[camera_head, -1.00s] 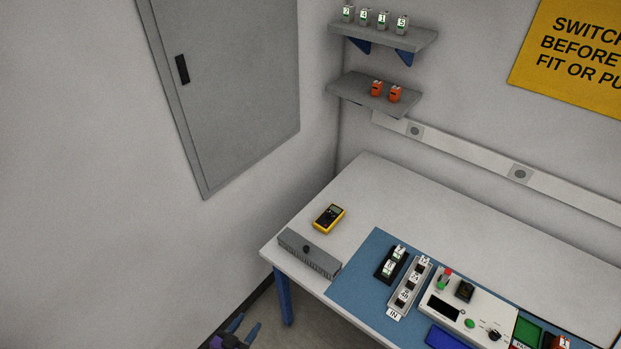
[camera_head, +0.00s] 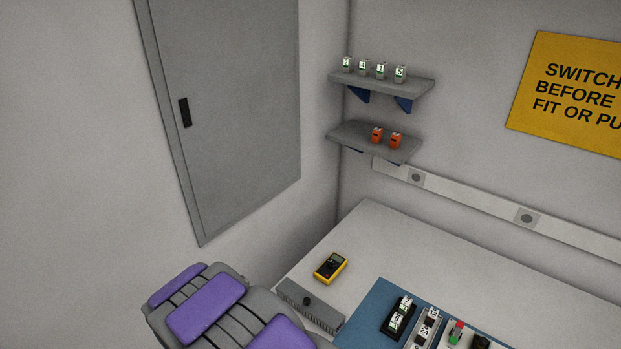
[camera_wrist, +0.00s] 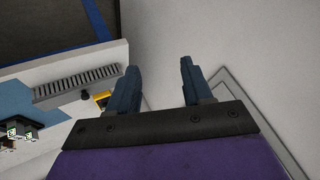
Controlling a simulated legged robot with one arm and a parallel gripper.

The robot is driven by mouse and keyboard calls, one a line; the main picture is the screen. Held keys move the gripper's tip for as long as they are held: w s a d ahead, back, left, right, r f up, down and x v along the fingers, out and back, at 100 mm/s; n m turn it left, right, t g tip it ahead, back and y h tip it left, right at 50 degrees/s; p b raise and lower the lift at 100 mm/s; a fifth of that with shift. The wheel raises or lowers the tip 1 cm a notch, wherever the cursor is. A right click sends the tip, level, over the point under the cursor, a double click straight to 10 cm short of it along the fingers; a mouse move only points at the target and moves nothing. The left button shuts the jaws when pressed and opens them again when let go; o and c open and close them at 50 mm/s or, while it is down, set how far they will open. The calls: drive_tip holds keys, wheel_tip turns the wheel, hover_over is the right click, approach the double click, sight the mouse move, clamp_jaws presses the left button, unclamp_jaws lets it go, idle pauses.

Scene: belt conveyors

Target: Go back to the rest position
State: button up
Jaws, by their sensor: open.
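My gripper (camera_wrist: 157,88) shows in the wrist view with its two dark blue-grey fingers spread apart and nothing between them. Beyond the fingers there is bare light wall. In the head view my purple and grey arm (camera_head: 215,308) rises at the lower middle, in front of the table's left corner. The gripper fingers do not show in the head view.
The white table (camera_head: 385,245) holds a yellow multimeter (camera_head: 330,267), a grey finned block (camera_head: 308,306) and a blue mat (camera_head: 377,312) with black modules (camera_head: 398,318). Two wall shelves (camera_head: 385,85) hold small relays. A grey cabinet (camera_head: 225,110) hangs on the left wall.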

drive_tip(key=s+d+r+n+g+y+b, duration=0.1)
drive_tip(key=s+d+r+n+g+b, duration=0.15)
drive_tip(key=d+r, duration=0.4)
drive_tip(key=s+d+r+n+g+y+b, duration=0.1)
drive_tip(key=s+d+r, duration=0.2)
drive_tip(key=d+r, duration=0.4)
drive_tip(key=s+d+r+g+h+b, duration=0.1)
drive_tip(key=s+d+g+h+b, duration=0.2)
drive_tip(key=s+d, duration=2.4)
drive_tip(key=n+g+h, duration=0.1)
drive_tip(key=g, duration=0.1)
drive_tip(key=shift+r+g+b, duration=0.15)
drive_tip(key=shift+g+b, duration=0.2)
drive_tip(key=shift+b, duration=0.05)
